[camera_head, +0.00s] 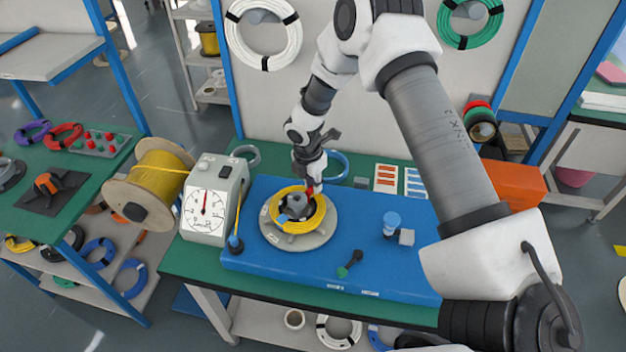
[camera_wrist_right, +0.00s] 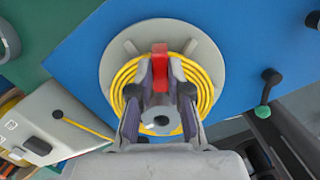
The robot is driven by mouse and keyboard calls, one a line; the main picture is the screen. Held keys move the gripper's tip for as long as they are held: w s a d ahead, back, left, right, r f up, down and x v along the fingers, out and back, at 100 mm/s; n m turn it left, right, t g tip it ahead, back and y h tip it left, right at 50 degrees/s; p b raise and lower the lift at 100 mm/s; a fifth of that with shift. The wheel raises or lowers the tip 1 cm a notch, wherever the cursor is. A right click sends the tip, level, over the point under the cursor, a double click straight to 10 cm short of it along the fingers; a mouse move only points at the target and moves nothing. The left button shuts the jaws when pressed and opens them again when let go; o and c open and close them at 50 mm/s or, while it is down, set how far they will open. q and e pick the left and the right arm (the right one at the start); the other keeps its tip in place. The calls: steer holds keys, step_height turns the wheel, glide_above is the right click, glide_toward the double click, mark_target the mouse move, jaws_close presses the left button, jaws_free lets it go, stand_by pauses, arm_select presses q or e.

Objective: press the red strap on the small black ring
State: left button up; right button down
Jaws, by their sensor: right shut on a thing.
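The red strap (camera_wrist_right: 159,66) stands between the fingertips of my right gripper (camera_wrist_right: 159,90) in the wrist view. In the head view my right gripper (camera_head: 311,184) is over the far side of a yellow cable coil (camera_head: 272,209), with a bit of red at its tip. The gripper is shut on the strap, at the coil's edge; whether the strap touches the coil is unclear. The coil lies around a grey hub on a round grey plate (camera_head: 291,242). My left gripper is not in view.
The plate sits on a blue mat (camera_head: 350,223).

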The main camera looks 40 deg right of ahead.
steer(key=shift+f, duration=0.55)
stand_by(1.3)
steer(key=c, duration=1)
jaws_free()
step_height(320, 180, up, 8)
steer(key=p, duration=0.7)
steer(key=shift+r, duration=0.1)
